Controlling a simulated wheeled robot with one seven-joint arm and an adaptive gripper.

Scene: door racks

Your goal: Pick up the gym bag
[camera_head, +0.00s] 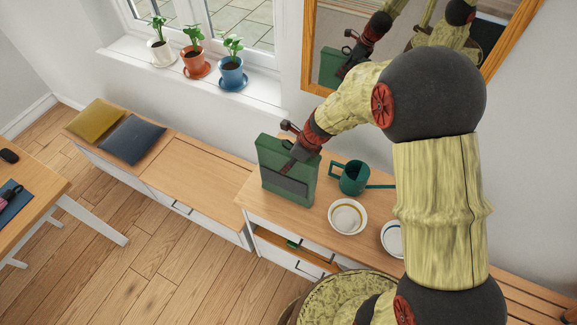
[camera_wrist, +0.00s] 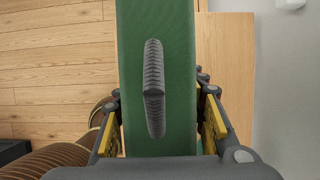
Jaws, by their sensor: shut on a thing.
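The gym bag is a flat green block-shaped bag (camera_head: 268,161) with a dark panel on its front, upright at the left end of the wooden-topped cabinet. In the wrist view the green bag (camera_wrist: 133,40) fills the middle, with its dark ribbed handle (camera_wrist: 153,60) running along the top. My gripper (camera_head: 298,150) reaches down onto the bag from above. In the wrist view the gripper's yellow-padded fingers (camera_wrist: 162,95) lie on both sides of the bag and are shut on it. I cannot tell whether the bag's bottom touches the cabinet top.
A green watering can (camera_head: 353,178) and a white bowl (camera_head: 347,217) stand right of the bag, with another bowl (camera_head: 392,240) beyond. A lower bench (camera_head: 195,180) with two cushions is left. Potted plants (camera_head: 195,62) line the windowsill, and a framed mirror (camera_head: 330,50) hangs behind.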

